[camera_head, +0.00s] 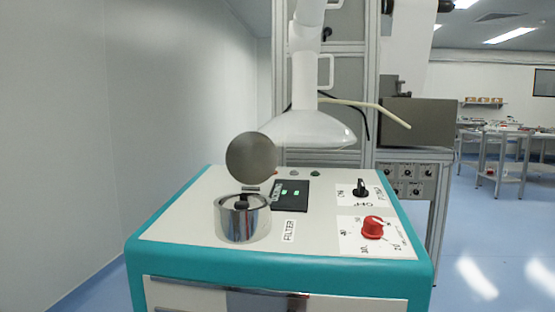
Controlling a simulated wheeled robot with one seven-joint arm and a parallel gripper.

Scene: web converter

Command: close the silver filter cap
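The silver filter cap (251,158) is a round grey disc. It stands open and nearly upright behind and above the silver filter cylinder (243,222). The cylinder sits on the left part of the machine's white top, left of the FILTER label (289,231). Its top is uncovered, and a small dark knob (241,205) shows at its middle. A hinge between cap and cylinder cannot be made out clearly. My gripper is not in view.
The machine top (180,221) has a teal rim. It carries a dark display (291,196), a black switch (361,187) and a red knob (373,227). A white extraction hood (314,130) hangs behind. A plain wall (60,130) stands left.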

